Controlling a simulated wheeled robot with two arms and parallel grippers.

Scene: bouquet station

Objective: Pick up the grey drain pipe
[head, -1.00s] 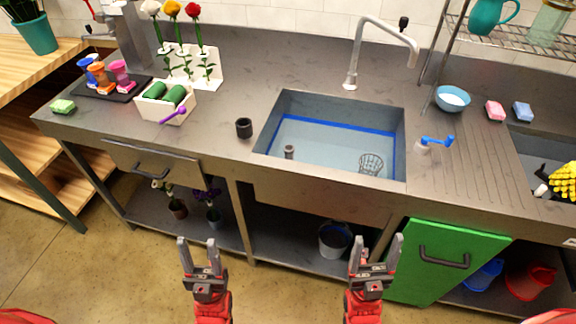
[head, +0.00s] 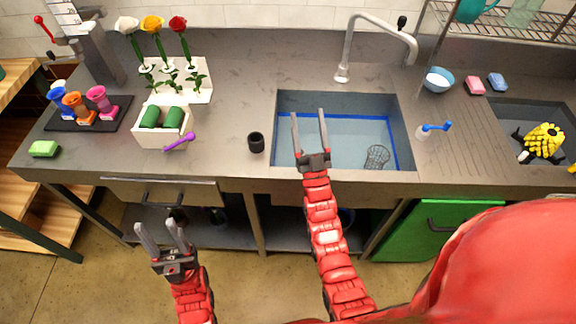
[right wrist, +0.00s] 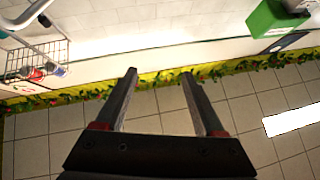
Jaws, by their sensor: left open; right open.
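The sink (head: 284,98) has a blue line around its inside. The short grey pipe that stood in its left part one second ago cannot be made out now; my right gripper covers that spot. My right gripper (head: 310,114) is open over the sink's left part, fingers pointing to the back. In the right wrist view its fingers (right wrist: 160,95) are apart with nothing between them. My left gripper (head: 160,232) is open and empty in front of the counter, below the drawer.
A wire strainer (head: 377,157) lies in the sink. A dark cup (head: 256,142) stands left of the sink, near a white box (head: 148,131) with green rolls. The faucet (head: 347,55) rises behind the sink.

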